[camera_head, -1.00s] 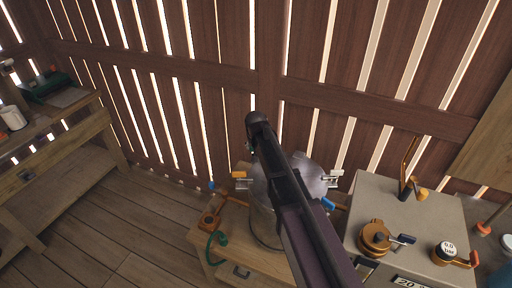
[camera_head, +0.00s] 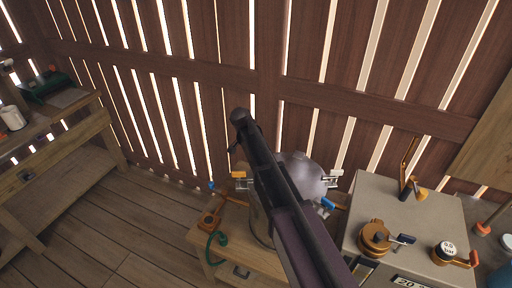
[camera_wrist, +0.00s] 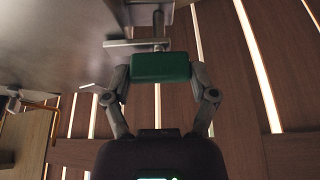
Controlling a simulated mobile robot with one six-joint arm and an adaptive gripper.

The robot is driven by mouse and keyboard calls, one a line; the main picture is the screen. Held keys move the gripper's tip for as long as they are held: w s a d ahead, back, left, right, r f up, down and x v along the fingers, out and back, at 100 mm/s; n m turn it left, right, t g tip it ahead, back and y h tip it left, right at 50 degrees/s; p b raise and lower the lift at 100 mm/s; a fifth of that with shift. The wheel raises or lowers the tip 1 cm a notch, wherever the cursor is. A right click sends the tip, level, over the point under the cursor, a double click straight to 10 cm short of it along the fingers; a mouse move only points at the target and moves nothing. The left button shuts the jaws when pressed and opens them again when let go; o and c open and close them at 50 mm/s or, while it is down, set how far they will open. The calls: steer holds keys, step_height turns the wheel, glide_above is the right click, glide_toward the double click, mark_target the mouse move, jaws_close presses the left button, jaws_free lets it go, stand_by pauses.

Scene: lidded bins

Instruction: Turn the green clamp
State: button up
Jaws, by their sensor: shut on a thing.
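The green clamp's handle (camera_wrist: 160,67) is a green block on a metal stem with a crossbar, beside the silver vessel (camera_wrist: 60,40) in the wrist view. My gripper (camera_wrist: 160,78) is shut on the green handle, with one finger at each end of it. In the head view my arm covers the green clamp and the gripper. The silver vessel (camera_head: 302,175) with its domed lid shows partly behind my arm there.
Around the vessel's rim are a yellow-handled clamp (camera_head: 239,175), a white-handled clamp (camera_head: 337,173) and a blue-handled clamp (camera_head: 328,203). A grey cabinet (camera_head: 375,200) with valves and a dial stands at the right. A slatted wall (camera_head: 330,95) rises behind.

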steer(key=shift+s+m, duration=0.1)
steer(key=shift+m, duration=0.2)
steer(key=o, duration=1)
